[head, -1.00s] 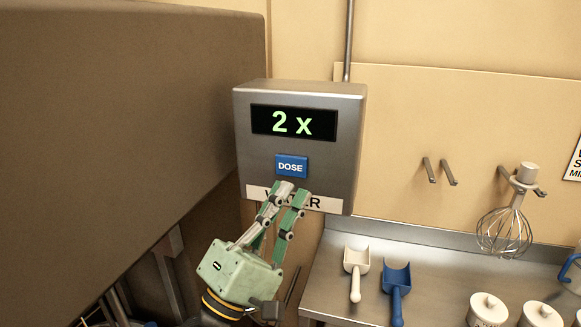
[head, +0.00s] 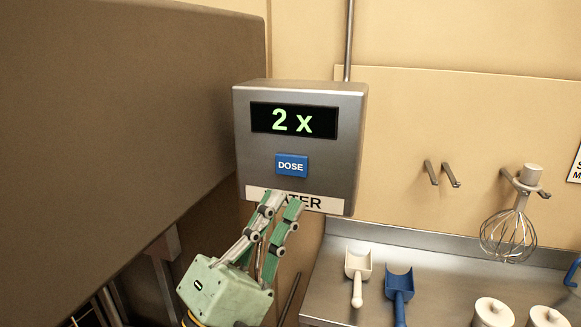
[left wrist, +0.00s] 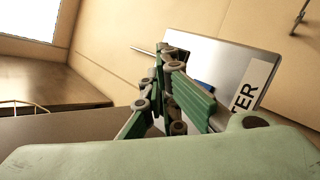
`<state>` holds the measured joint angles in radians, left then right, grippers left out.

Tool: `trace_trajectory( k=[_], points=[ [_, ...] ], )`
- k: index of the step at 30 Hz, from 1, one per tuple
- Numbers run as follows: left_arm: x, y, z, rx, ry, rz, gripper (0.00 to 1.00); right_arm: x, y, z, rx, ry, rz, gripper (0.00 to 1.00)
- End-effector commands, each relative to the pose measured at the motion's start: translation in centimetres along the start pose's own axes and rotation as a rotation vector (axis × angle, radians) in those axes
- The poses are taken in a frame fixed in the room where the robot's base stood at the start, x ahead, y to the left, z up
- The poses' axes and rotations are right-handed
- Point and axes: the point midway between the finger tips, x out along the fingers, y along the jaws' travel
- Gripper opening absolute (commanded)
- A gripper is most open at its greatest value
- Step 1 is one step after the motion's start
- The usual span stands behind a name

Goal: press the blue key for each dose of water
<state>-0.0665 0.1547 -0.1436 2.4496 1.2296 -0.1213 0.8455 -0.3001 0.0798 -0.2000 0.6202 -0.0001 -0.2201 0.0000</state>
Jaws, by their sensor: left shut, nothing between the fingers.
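The grey water dispenser (head: 348,150) hangs on the wall, and its display (head: 294,121) reads "2 x" in green. The blue key (head: 291,165) marked DOSE is below the display and fully uncovered in the head view. In the left wrist view only a bit of blue (left wrist: 203,85) shows behind the fingers. My left gripper (head: 283,202) is shut and empty, its tips a little below the key, in front of the white WATER label (head: 318,203). Whether the tips touch the box cannot be told, but they appear apart from the key. My right gripper is not in view.
A large brown panel (head: 120,120) stands on the left. A steel counter (head: 335,290) at lower right holds a white scoop (head: 357,272), a blue scoop (head: 399,288) and white lidded jars (head: 493,312). A whisk (head: 508,235) hangs from a wall hook.

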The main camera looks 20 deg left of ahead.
Motion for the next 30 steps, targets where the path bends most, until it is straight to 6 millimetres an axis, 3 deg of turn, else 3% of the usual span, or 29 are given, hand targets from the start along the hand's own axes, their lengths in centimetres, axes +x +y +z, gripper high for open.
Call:
trace_trajectory(
  k=[21, 30],
  points=[
    [5.5, -4.1, -4.0, 0.0, -0.001, 0.001, 0.0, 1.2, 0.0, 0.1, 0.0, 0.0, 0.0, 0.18],
    [6.1, -4.5, -4.5, -0.001, 0.0, 0.0, 0.0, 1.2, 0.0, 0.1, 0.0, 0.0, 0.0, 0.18]
  ],
)
